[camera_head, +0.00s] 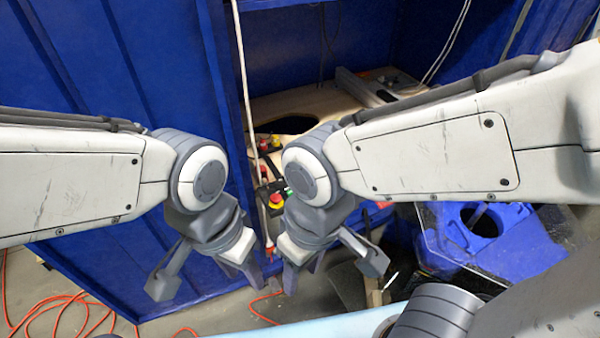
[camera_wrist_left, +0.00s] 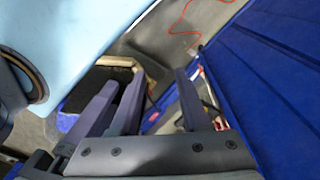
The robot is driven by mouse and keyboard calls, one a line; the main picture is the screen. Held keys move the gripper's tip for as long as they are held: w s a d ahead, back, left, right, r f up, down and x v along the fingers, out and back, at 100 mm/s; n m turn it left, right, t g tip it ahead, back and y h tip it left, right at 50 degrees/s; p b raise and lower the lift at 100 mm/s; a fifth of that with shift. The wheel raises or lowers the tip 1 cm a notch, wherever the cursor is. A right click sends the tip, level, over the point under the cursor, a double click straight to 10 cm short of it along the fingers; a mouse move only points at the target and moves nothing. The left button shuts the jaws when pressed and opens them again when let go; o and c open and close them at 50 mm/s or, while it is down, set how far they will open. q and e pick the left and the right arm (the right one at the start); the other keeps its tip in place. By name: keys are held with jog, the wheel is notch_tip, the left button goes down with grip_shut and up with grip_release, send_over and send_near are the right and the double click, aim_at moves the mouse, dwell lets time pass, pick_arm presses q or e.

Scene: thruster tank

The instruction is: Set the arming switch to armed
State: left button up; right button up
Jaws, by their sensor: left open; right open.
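A small control unit with a red button (camera_head: 276,200), some yellow and a green part hangs or sits on the blue frame in the head view, just behind and between my wrists. I cannot tell which part is the arming switch or how it is set. My left gripper (camera_head: 248,273) is open and empty, pointing down in front of the blue panel, left of and below the red button. Its spread fingers also show in the left wrist view (camera_wrist_left: 152,90). My right gripper (camera_head: 300,272) is open and empty, close beside the left one, below the red button.
A blue cabinet wall (camera_head: 110,70) fills the left. A wooden shelf (camera_head: 310,105) with a dark opening lies behind my wrists. A clear-lidded blue box (camera_head: 500,240) stands at the right. An orange cable (camera_head: 75,312) lies on the floor. The grippers have little room between them.

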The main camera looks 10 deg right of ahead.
pick_arm(q)
jog(key=w+d+f+n+t+b, duration=0.1)
jog(key=w+d+f+n+b, duration=0.25)
jog(key=w+b, duration=0.4)
jog(key=w+d+f+n+t+b, duration=0.1)
jog(key=w+d+f+n+b, duration=0.3)
jog(key=w, duration=0.6)
jog(key=n+t+y+b, duration=0.1)
jog(key=n+t+b, duration=0.2)
jog(key=n+b, duration=0.5)
send_near(267, 183)
jog(key=w+f+b, duration=0.1)
jog(key=f, duration=0.1)
jog(key=w+f+m+b, duration=0.1)
jog(key=f, duration=0.2)
jog(key=w+f+m+b, duration=0.1)
jog(key=w+f, duration=0.1)
jog(key=f, duration=0.1)
jog(key=shift+m, duration=0.25)
grip_shut()
